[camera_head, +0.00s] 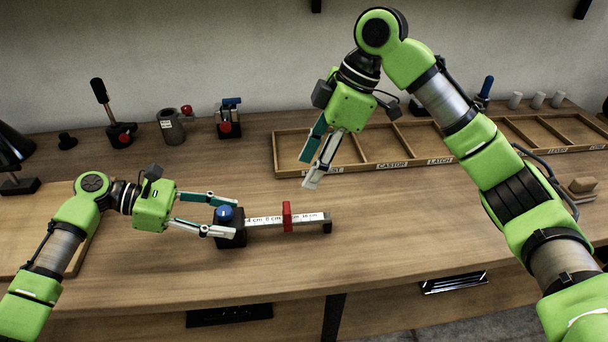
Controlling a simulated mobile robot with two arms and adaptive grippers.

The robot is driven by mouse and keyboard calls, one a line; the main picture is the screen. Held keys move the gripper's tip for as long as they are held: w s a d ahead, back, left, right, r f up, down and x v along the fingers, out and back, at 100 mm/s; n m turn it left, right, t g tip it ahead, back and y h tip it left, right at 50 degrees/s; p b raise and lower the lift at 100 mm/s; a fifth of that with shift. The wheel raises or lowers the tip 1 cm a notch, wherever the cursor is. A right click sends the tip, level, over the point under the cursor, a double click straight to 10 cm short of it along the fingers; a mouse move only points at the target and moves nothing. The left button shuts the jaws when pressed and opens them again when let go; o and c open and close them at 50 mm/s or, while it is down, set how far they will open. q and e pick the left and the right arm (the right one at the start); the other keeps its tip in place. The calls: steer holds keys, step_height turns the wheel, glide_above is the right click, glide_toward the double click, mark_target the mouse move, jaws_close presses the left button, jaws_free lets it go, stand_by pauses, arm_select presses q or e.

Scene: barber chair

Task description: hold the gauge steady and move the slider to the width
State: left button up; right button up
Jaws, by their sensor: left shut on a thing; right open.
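The gauge (265,221) lies on the wooden bench, its pale bar printed with cm marks and running left to right. A black block with a blue knob (224,213) is at its left end, and a small dark foot is at its right end. My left gripper (222,215) is shut on the gauge's block end. My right gripper (314,165) is open and empty, pointing down above the bench, behind and above the slider.
A wooden tray with labelled compartments (378,164) stretches along the back right. A black-handled tool (118,127), a grey cylinder (170,127) and a blue-topped fixture (229,119) stand at the back left. The bench in front of the gauge is clear.

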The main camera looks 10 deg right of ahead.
arm_select(q)
steer(key=shift+r, duration=0.1)
steer(key=o, duration=1.6)
steer(key=shift+a, duration=0.1)
